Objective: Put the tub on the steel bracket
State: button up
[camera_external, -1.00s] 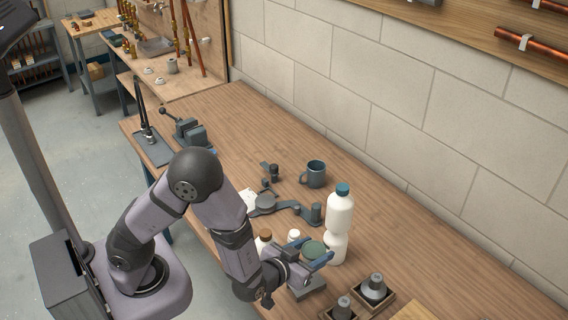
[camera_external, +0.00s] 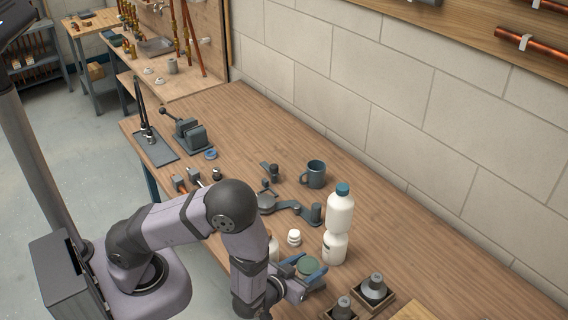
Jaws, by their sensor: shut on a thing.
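I cannot pick out the steel bracket with certainty. A dark grey jointed metal piece (camera_external: 290,206) lies on the bench behind the tub. Part of a grey block near the gripper is mostly hidden.
A tall white bottle with a blue cap (camera_external: 339,222) stands close right of the tub. A small white container (camera_external: 294,237) stands behind it. A blue-grey mug (camera_external: 313,174) is farther back. Boxed grey fittings (camera_external: 374,288) sit at front right. The bench along the wall is clear.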

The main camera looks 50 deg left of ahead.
aim_at(308, 274)
jog(key=shift+f+p, duration=0.35)
jog(key=shift+f, duration=1.5)
jog(key=shift+f, duration=0.2)
jog(key=o, duration=1.1)
jog(key=shift+r, duration=0.15)
